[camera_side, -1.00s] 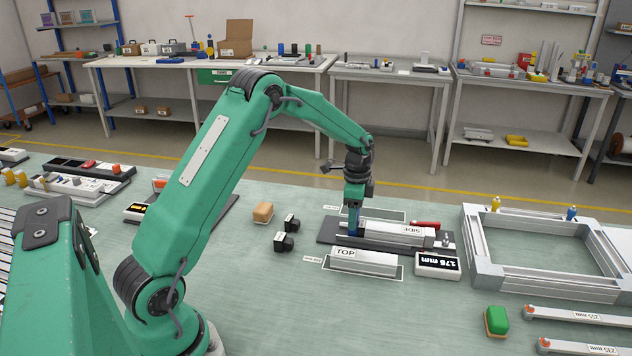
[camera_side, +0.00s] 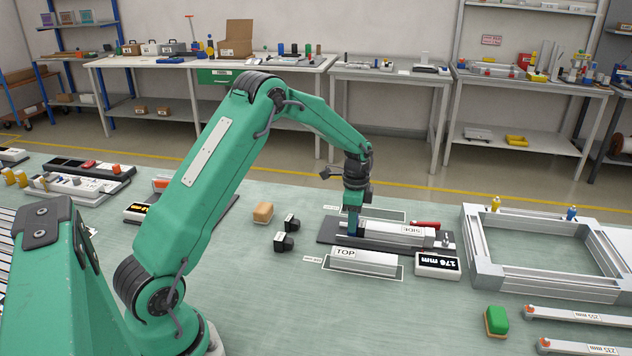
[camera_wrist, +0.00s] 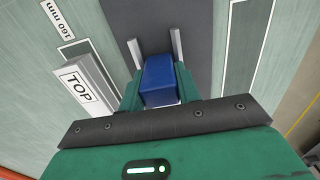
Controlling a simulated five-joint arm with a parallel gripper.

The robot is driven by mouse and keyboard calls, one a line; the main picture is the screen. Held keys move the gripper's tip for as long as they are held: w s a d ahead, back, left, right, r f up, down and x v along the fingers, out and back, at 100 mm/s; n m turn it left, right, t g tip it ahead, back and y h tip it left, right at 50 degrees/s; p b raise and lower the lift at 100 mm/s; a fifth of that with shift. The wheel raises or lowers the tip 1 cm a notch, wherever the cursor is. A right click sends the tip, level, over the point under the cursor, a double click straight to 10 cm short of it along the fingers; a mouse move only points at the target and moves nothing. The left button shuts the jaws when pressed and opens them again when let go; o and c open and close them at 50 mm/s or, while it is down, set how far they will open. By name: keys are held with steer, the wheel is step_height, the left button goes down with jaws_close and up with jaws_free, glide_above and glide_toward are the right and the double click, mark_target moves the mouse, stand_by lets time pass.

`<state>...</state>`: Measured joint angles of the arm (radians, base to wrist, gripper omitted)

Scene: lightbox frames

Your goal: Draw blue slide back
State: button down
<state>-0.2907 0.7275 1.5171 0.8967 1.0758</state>
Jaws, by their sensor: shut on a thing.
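The blue slide (camera_wrist: 159,78) is a blue block that sits between my gripper's green fingers in the wrist view. My gripper (camera_side: 353,222) is shut on it and points down at the left end of the dark fixture (camera_side: 328,233) in the side view. A silver bar marked SIDE (camera_side: 403,233) lies in the fixture to the right of the gripper. A red-handled part (camera_side: 425,225) is at the fixture's right end. In the side view the fingers hide most of the slide.
A silver bar marked TOP (camera_side: 365,259) lies in front of the fixture, and a digital readout in mm (camera_side: 437,265) stands to its right. A silver frame (camera_side: 478,252) is further right. Two black blocks (camera_side: 284,242) and a tan block (camera_side: 263,212) lie left of the fixture.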

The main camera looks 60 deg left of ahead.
steer(key=s+a, duration=0.5)
steer(key=shift+s+a, duration=0.15)
steer(key=c, duration=1)
jaws_free()
steer(key=shift+r, duration=0.1)
steer(key=shift+r, duration=0.4)
step_height(320, 180, up, 7)
